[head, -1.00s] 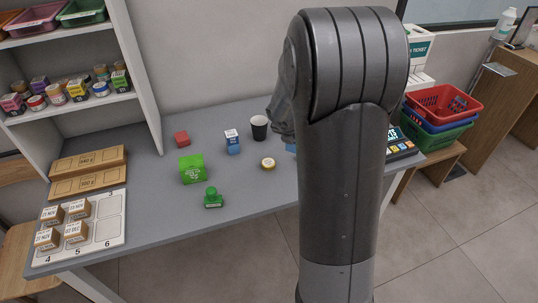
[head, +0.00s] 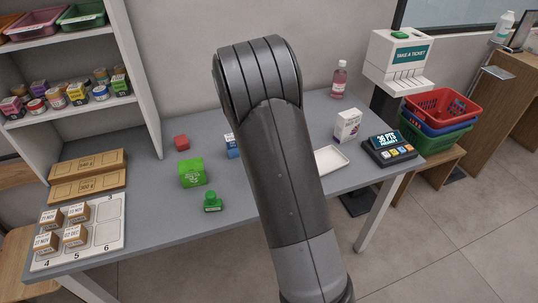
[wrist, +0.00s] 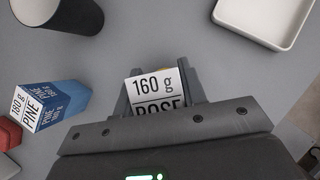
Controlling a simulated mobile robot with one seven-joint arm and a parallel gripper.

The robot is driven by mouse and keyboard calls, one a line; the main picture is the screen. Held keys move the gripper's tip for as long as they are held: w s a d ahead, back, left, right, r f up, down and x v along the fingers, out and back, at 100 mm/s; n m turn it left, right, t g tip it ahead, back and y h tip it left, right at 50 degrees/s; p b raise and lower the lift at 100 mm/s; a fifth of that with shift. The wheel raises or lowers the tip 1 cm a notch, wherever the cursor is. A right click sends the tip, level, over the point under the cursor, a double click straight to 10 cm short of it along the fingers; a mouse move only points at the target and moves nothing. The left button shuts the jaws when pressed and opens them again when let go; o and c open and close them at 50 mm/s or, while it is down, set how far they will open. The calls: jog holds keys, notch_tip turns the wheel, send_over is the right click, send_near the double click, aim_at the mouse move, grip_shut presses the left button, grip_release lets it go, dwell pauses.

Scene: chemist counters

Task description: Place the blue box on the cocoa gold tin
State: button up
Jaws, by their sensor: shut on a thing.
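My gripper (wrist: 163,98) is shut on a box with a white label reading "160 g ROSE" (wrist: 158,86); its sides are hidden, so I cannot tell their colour. A thin yellowish sliver (wrist: 138,70) shows just past its far edge in the wrist view, perhaps the gold tin; whether box and tin touch cannot be seen. The head view hides the gripper, held box and tin behind my arm. Another box, blue with a white label reading "180 g PINE" (wrist: 62,107), stands left of my gripper; it is partly visible in the head view (head: 233,153).
A dark cup (wrist: 65,12) and a white tray (wrist: 270,40) lie beyond my gripper. On the counter stand a green box (head: 192,172), a green stamp-like item (head: 212,202), a red block (head: 181,142), a white carton (head: 347,125), a pink bottle (head: 340,80) and a card terminal (head: 389,149).

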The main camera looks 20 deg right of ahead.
jog(key=shift+f, duration=0.1)
jog(key=o, duration=1.1)
jog(key=s+a+r+m, duration=0.25)
jog(key=s+r, duration=0.25)
jog(key=r, duration=0.3)
jog(key=s+a+r+m, duration=0.2)
jog(key=s+r+m, duration=0.3)
jog(key=r, duration=0.4)
jog(key=s+a+r+m+y, duration=0.1)
jog(key=s+a+r+m, duration=0.1)
jog(key=s+m, duration=0.4)
jog(key=s+a+r+m+y, duration=0.2)
jog(key=s+r+m, duration=0.1)
jog(key=s+m, duration=0.4)
jog(key=s+a+r+m+t+y, duration=0.1)
jog(key=s+a+r+m, duration=0.1)
jog(key=s+m, duration=0.4)
jog(key=shift+s+a+r+m+y, duration=0.1)
jog(key=shift+s+r, duration=0.15)
jog(key=shift+s, duration=0.6)
jog(key=shift+s+d+r+m+y, duration=0.1)
jog(key=shift+s+r, duration=0.2)
jog(key=shift+s, duration=0.6)
jog(key=shift+s+a+r+m+y, duration=0.1)
jog(key=shift+s+r, duration=0.15)
jog(key=shift+s, duration=0.6)
